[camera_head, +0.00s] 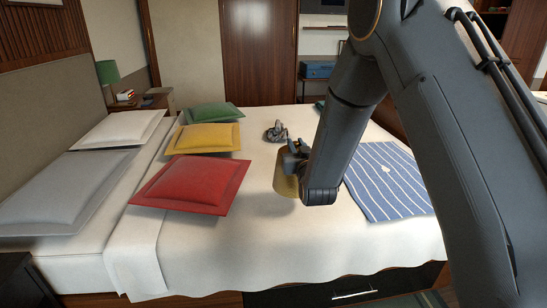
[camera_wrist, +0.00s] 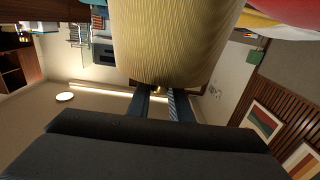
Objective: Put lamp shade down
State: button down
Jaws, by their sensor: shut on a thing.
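The lamp shade (camera_head: 286,187) is a yellowish-tan, ribbed drum. In the head view it is over the middle of the white bed (camera_head: 270,250), and I cannot tell whether its lower edge touches the cover. My gripper (camera_head: 296,158) is shut on the shade, which is partly hidden behind my arm. In the wrist view the shade (camera_wrist: 178,42) fills the upper middle. The fingers of my gripper (camera_wrist: 162,100) are closed at its near edge, by a small brass-coloured fitting.
Red (camera_head: 192,184), yellow (camera_head: 206,137) and green (camera_head: 211,112) cushions lie left of the shade. A blue striped cloth (camera_head: 388,182) lies to the right. A small grey object (camera_head: 277,132) sits behind. Bare cover is free in front.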

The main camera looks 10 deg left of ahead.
notch_tip(320, 180, down, 8)
jog(key=shift+r, duration=0.15)
dwell(0.3)
jog(key=shift+f+b, duration=0.2)
jog(key=shift+b, duration=0.1)
jog(key=c, duration=1.6)
grip_release()
